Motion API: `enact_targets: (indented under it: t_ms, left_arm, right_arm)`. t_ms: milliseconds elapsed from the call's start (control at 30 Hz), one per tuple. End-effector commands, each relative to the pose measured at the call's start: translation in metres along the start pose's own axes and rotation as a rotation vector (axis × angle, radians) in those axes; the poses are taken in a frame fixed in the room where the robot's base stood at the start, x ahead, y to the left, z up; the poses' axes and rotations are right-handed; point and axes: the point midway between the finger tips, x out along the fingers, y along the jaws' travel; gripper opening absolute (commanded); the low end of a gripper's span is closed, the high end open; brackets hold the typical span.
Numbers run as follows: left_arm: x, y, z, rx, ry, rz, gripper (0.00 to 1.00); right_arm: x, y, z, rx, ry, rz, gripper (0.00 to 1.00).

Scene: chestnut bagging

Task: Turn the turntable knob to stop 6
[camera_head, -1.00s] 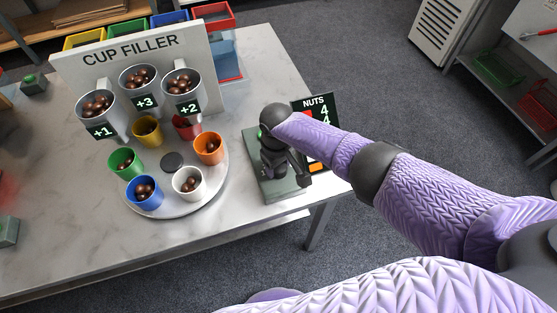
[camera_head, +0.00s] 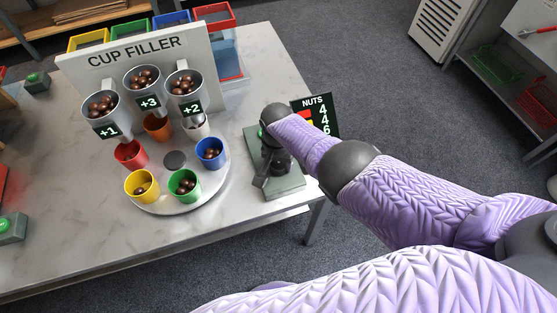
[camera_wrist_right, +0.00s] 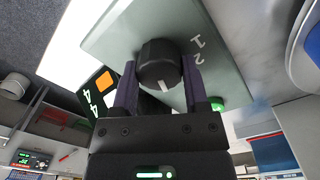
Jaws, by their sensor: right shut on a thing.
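The dark round knob (camera_wrist_right: 158,58) stands on a pale green panel (camera_wrist_right: 108,42) in the right wrist view. Its white mark points toward my gripper's palm; the digits 1 and 2 show beside it. My right gripper (camera_wrist_right: 160,78) is shut on the knob, one finger on each side. In the head view my right gripper (camera_head: 275,165) is over the grey-green control base (camera_head: 286,186) and hides the knob. The round turntable (camera_head: 212,191) carries orange, white, blue, green, yellow and red cups. The orange and white cups are at the back. My left gripper is out of view.
The cup filler board (camera_head: 135,50) with several nut hoppers stands behind the turntable. A NUTS display (camera_head: 322,112) reading 4, 4, 6 stands behind the control base. Green button boxes (camera_head: 10,228) sit at the table's left. The table front (camera_head: 80,240) is clear.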

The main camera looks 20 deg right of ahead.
Motion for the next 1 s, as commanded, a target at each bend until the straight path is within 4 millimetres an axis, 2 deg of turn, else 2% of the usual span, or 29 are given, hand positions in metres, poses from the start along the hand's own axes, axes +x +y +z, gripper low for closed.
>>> enact_targets:
  t_ms: [600, 1000]
  left_arm:
    - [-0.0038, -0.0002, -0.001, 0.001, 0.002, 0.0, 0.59]
    - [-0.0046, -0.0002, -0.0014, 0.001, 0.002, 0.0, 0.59]
  right_arm:
    - [-0.0009, 0.001, -0.0007, 0.573, -0.011, 0.0, 0.0]
    - [-0.0009, 0.0012, -0.0006, 0.837, -0.016, -0.002, 0.0]
